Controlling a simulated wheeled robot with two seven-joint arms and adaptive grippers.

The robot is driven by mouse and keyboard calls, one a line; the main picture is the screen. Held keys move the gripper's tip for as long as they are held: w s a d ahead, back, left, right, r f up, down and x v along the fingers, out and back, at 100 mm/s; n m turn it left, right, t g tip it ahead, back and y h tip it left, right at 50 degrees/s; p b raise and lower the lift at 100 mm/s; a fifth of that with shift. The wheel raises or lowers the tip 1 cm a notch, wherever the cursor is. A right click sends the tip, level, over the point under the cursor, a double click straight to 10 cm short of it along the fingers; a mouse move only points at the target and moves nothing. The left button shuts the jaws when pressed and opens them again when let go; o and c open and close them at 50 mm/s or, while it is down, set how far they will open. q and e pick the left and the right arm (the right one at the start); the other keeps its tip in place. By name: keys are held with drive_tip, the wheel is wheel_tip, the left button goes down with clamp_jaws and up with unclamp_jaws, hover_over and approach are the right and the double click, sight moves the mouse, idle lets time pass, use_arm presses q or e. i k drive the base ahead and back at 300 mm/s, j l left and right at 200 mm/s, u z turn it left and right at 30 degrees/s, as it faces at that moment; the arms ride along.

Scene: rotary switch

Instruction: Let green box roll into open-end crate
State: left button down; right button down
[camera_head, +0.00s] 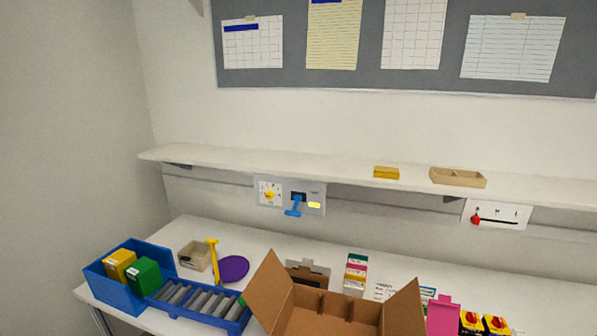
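A blue open-end crate (120,299) stands at the left of the table. A green box (144,276) sits in it, beside a yellow box (119,263) on its left. A blue roller track (200,300) with grey rollers runs from the crate's right side toward the cardboard box. A small green patch (241,300) shows at the track's right end; I cannot tell what it is. Neither of my grippers is in view.
An open cardboard box (325,316) stands at the front middle. Behind the track are a beige bin (194,255), a yellow-handled tool (212,256) and a purple disc (233,268). A shelf (320,166) and switch panels (290,195) are on the wall. Red-yellow switches (484,321) are at right.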

sight(144, 276)
drive_tip(key=u, duration=1.25)
